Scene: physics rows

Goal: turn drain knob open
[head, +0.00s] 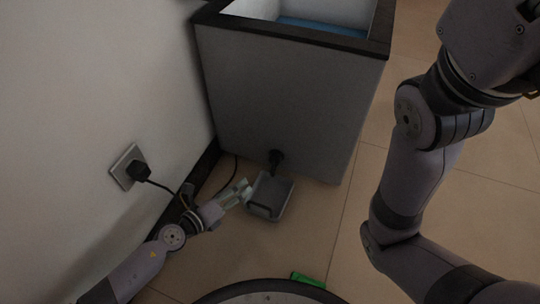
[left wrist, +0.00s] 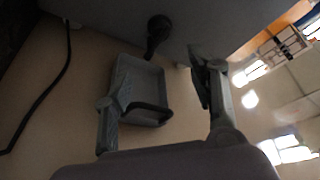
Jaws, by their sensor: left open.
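The black drain knob (head: 276,157) sticks out low on the front of a grey tank (head: 285,95) with a dark rim. A small grey tray (head: 284,205) stands on the floor below it. My left gripper (head: 243,190) is open and empty, left of the tray and below the knob, apart from the knob. In the left wrist view the knob (left wrist: 158,28) is at the top, beyond the spread fingers (left wrist: 157,75), and the tray (left wrist: 150,75) shows between them. My right arm is at the right of the head view; its gripper is out of view.
A wall outlet (head: 126,167) with a black plug and cable (head: 160,187) is at the left, close to my left arm. Blue shows inside the tank. A green object (head: 307,280) lies on the floor near my base. Tiled floor right of the tray is clear.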

